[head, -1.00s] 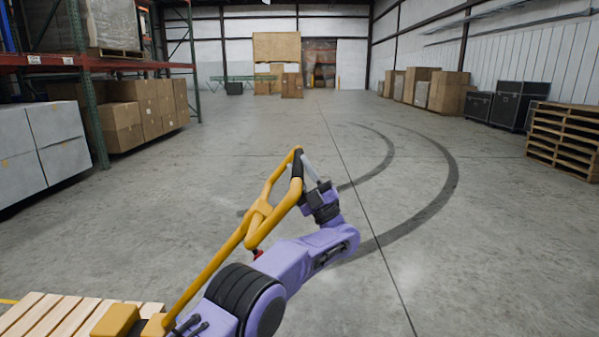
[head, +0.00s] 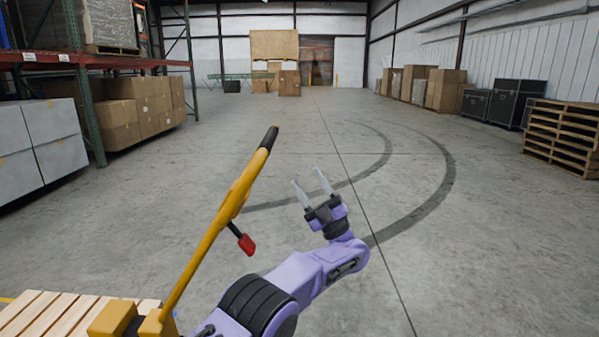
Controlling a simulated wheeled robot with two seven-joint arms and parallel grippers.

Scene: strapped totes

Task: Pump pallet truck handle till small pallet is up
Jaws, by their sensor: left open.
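The pallet truck handle (head: 213,232) is a yellow bar with a black grip at its top, leaning up and to the right in the head view. A red lever (head: 244,241) hangs from its right side. The handle rises from the yellow truck body (head: 118,318) at the lower left. The small pallet (head: 42,318), of light wood slats, lies beside it at the lower left; its height above the floor cannot be told. My left gripper (head: 309,184) is open and empty, to the right of the handle and apart from it. My right gripper is out of view.
A rack with cartons (head: 121,113) and grey boxes (head: 38,140) stands at the left. Stacked pallets (head: 563,137), black cases (head: 513,103) and cartons (head: 446,89) line the right side. The concrete floor ahead is clear.

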